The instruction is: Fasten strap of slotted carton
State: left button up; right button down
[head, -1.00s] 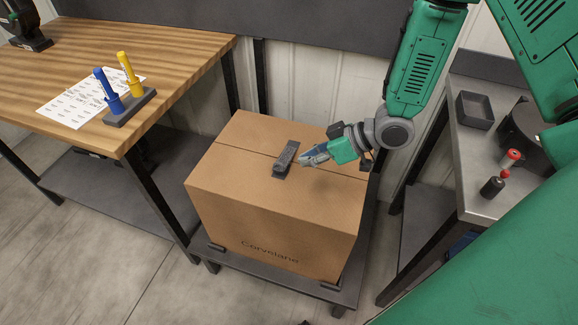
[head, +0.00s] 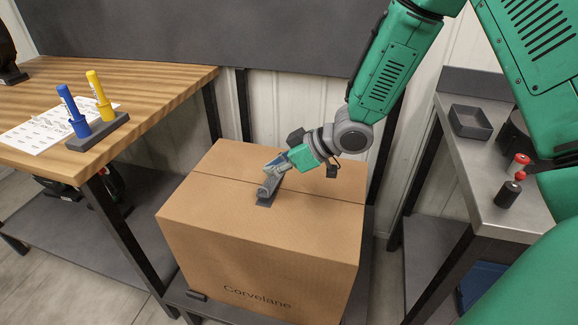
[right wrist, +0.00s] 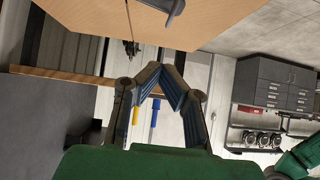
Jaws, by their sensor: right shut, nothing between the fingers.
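The brown carton (head: 250,235), printed "Corvelane", stands on a low dark shelf with a seam across its closed top. A dark grey strap piece (head: 264,201) lies on top across the seam. My right gripper (head: 276,167) is shut and empty, with its fingertips over the strap piece's far end; whether they touch it I cannot tell. The fingers partly hide the strap. In the right wrist view the fingertips of this gripper (right wrist: 165,72) come together below the carton (right wrist: 100,18), and a dark part of the strap (right wrist: 172,8) shows at the top edge. My left gripper is out of view.
A wooden bench (head: 150,90) at left holds a blue marker (head: 73,110) and a yellow marker (head: 99,95) in a grey stand, beside a printed sheet (head: 32,130). A metal bench (head: 470,190) at right holds a grey tray (head: 470,122) and small red and black items.

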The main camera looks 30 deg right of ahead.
aim_at(259, 196)
jog(key=shift+w+a+f+b, duration=0.15)
jog(key=shift+f+b, duration=0.1)
jog(key=shift+f, duration=0.5)
jog(key=shift+w+a+f+b, duration=0.1)
jog(key=shift+a+f+b, duration=0.1)
jog(key=shift+f, duration=0.6)
jog(key=shift+w+a+f+b, duration=0.15)
jog(key=shift+f+b, duration=0.1)
jog(key=shift+f, duration=0.5)
jog(key=shift+s+a+f+p, duration=0.2)
jog(key=shift+s+a+f, duration=0.05)
jog(key=shift+f, duration=0.45)
jog(key=shift+s+a+f+p, duration=0.15)
jog(key=shift+s+a+f, duration=0.05)
jog(key=shift+f, duration=0.45)
jog(key=shift+r, duration=0.15)
